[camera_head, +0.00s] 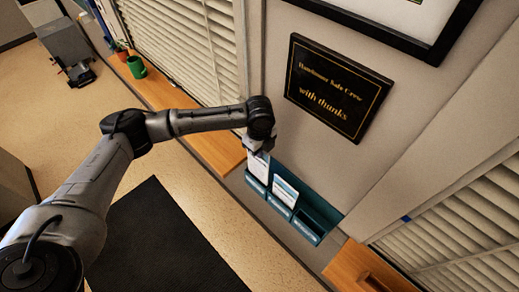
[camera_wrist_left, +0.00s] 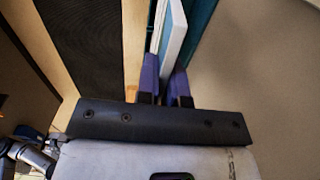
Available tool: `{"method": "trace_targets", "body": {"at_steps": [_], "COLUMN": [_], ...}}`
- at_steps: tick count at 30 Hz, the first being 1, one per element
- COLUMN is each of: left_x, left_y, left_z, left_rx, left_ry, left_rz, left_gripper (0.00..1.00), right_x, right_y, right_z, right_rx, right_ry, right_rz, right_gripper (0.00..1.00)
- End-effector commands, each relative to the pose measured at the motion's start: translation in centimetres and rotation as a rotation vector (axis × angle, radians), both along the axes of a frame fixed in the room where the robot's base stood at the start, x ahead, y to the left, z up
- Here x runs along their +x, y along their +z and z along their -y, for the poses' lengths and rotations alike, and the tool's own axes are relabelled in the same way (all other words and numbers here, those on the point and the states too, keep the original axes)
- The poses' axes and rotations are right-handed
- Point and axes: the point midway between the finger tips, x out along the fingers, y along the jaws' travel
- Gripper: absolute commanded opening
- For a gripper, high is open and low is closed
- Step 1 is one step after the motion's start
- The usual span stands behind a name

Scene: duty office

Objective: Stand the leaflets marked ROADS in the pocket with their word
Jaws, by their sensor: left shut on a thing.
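A teal leaflet rack (camera_head: 330,214) with three pockets in a row is at the wall below the black plaque. My left gripper (camera_head: 259,146) is over its left end, shut on white and pale blue leaflets (camera_wrist_left: 171,35), which stand between its fingers (camera_wrist_left: 166,88) in the left wrist view. In the head view these leaflets (camera_head: 258,165) hang at the left pocket; I cannot tell whether their lower edge is inside it. Other leaflets (camera_head: 286,191) stand in the middle pocket. The right pocket looks empty. The words on leaflets and pockets are too small to read. My right gripper is out of view.
Wooden ledges lie on both sides of the rack, the left one (camera_head: 213,150) and the right one (camera_head: 362,268). A green mug (camera_head: 137,67) and a potted plant (camera_head: 121,50) stand farther left. A dark mat (camera_head: 165,245) covers the floor in front.

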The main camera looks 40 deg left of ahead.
Motion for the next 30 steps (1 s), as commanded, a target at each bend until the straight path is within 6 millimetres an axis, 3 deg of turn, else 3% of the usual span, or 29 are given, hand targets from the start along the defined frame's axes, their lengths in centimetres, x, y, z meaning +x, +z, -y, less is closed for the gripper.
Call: {"method": "trace_targets", "body": {"at_steps": [14, 30], "left_x": [0.0, 0.0], "left_y": [-3.5, -6.0], "left_z": [0.0, 0.0], "left_rx": [0.000, -0.001], "left_ry": [-0.001, 0.000], "left_rz": [0.001, 0.000], "left_gripper": [0.00, 0.00], "right_x": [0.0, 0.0], "right_y": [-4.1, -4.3], "right_z": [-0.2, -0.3], "right_rx": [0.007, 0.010], "right_ry": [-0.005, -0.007], "right_rz": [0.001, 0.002], "right_gripper": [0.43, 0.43]}}
